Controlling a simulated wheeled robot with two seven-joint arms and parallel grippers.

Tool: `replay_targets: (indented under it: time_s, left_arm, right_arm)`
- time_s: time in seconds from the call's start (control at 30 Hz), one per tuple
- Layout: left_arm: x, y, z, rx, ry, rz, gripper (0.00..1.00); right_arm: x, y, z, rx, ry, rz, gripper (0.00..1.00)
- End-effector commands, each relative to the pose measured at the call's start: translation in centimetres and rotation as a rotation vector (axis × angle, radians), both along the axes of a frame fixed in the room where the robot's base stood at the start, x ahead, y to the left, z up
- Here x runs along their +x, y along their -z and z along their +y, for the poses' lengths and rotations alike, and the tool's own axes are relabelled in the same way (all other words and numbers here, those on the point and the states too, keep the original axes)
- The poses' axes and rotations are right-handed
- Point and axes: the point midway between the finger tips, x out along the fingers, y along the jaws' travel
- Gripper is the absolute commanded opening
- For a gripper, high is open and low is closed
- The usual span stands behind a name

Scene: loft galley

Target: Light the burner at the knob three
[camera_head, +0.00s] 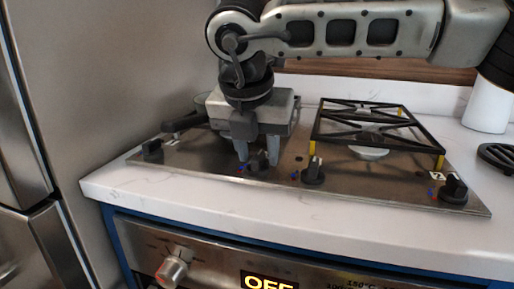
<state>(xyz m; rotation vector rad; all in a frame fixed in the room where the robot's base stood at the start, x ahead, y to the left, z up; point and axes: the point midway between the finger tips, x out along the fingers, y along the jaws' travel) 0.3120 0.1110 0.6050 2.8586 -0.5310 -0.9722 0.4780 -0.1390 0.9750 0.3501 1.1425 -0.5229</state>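The steel cooktop (215,170) is set in the white counter with a row of dark knobs along its front edge. My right gripper (258,158) points down over the second knob from the left (259,165), with one finger on each side and gaps seeming to show beside it. A tag reading 2 is by the far right knob; I cannot read a three. No flame shows. My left gripper is out of view.
A black grate (375,125) with yellow-marked feet stands over the right burner (369,151). My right arm hides much of the left burner area. An oven with a red-tipped knob (172,270) and an OFF display (269,282) is below. A white cylinder (487,105) stands at right.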

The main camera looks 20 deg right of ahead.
Motion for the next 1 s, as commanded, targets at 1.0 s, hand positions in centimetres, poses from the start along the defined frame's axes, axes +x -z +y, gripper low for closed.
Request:
replay_targets:
  time_s: [1.0]
  left_arm:
    - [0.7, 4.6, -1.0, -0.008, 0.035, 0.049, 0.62]
  right_arm:
    - [-0.1, 0.3, -0.3, 0.003, -0.402, -0.001, 0.0]
